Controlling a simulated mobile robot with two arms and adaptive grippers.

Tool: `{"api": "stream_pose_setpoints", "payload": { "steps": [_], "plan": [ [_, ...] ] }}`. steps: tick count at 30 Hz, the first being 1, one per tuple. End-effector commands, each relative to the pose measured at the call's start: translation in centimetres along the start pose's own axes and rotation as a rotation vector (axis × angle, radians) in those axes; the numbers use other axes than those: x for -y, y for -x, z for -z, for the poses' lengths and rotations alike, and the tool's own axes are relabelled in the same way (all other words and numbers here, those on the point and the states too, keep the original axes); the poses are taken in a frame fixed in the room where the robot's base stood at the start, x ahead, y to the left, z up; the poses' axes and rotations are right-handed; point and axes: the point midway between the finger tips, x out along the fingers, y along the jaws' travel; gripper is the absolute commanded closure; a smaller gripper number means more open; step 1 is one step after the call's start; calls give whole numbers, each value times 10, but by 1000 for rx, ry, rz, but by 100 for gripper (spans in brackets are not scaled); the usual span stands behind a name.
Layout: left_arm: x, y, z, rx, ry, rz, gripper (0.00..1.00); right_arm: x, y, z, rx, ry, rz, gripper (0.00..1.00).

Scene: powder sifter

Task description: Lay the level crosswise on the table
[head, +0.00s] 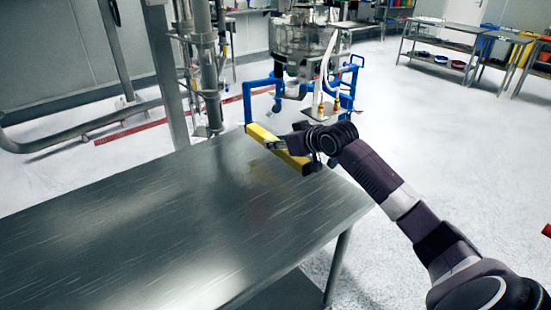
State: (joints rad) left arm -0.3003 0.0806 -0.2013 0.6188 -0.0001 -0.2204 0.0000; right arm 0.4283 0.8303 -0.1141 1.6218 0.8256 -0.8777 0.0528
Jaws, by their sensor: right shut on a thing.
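The yellow level (258,134) is at the far right end of the metal table (130,225), slanting from upper left to lower right in the head view. My right gripper (279,146) reaches in from the right and is shut on the level near its middle. The gripper and wrist hide part of the level. A faint yellow reflection shows on the tabletop below it. I cannot tell whether the level touches the table or is held just above it. My left gripper is not in view.
The tabletop is otherwise bare. Behind its far edge stand a steel column (206,75) and a sifter machine (300,40) with a blue tube frame (262,86). Side tables (440,52) with coloured bins stand at the back right.

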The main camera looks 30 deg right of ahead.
Motion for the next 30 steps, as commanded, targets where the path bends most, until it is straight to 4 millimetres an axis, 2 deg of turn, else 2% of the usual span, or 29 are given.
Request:
{"api": "stream_pose_setpoints", "payload": {
  "steps": [3,8,15,25,26,30],
  "plan": [
    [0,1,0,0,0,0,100,-1,-7,-12,-2,-1,-1,100],
    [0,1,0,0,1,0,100,0,-11,-20,-2,0,-1,100],
    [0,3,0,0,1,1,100,0,-27,-50,-1,-2,0,100],
    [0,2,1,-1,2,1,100,0,-30,-54,-3,0,-1,100],
    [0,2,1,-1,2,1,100,0,-30,-55,-1,0,-1,71],
    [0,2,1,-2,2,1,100,0,-30,-55,-1,0,-1,57]
  ]
}}
